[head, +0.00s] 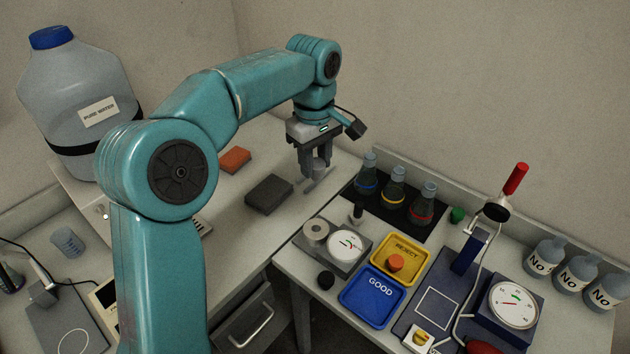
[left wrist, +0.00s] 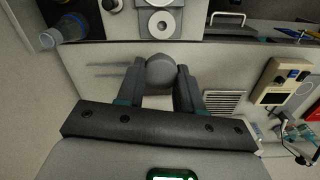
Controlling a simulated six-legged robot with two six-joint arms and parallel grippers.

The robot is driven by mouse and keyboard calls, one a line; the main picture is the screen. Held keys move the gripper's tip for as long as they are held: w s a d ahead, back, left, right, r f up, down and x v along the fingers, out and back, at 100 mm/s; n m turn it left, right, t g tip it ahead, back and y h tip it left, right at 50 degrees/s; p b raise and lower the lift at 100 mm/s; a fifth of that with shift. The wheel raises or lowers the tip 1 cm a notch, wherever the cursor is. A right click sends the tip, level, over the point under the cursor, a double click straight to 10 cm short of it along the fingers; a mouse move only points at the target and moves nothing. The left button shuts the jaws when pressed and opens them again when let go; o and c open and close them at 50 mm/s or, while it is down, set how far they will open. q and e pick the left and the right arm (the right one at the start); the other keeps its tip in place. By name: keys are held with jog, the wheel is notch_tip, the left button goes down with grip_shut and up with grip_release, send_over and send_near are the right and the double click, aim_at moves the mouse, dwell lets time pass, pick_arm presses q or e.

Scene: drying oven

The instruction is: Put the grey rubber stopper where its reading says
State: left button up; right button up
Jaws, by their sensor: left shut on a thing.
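My left gripper (head: 318,172) is shut on the grey rubber stopper (head: 319,164), held above the bench left of the flasks. In the left wrist view the stopper (left wrist: 160,70) shows as a rounded grey end between the two fingers (left wrist: 160,82). A yellow tray marked REJECT (head: 411,241) holds an orange stopper (head: 396,263). An empty blue tray marked GOOD (head: 356,310) is in front of it. A small tester (head: 333,262) with a round pad and a white dial (head: 346,245) stands left of the trays. My right gripper is not in view.
Flasks (head: 394,187) stand on a black mat behind the tester. A red-handled press (head: 515,179) with a larger dial (head: 513,304) is at the right. A dark block (head: 269,194) lies left of my gripper.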

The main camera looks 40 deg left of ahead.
pick_arm(q)
jog(key=shift+r, duration=0.4)
jog(key=s+a+f+m+b, duration=0.2)
jog(key=s+f, duration=0.1)
jog(key=s, duration=0.6)
jog(key=shift+g+h, duration=0.3)
jog(key=shift+h, duration=0.1)
jog(key=f, duration=1.5)
jog(key=shift+w+d+f, duration=0.1)
jog(key=shift+d, duration=0.1)
notch_tip(320, 180, down, 4)
jog(key=shift+r, duration=0.2)
jog(key=shift+f, duration=0.35)
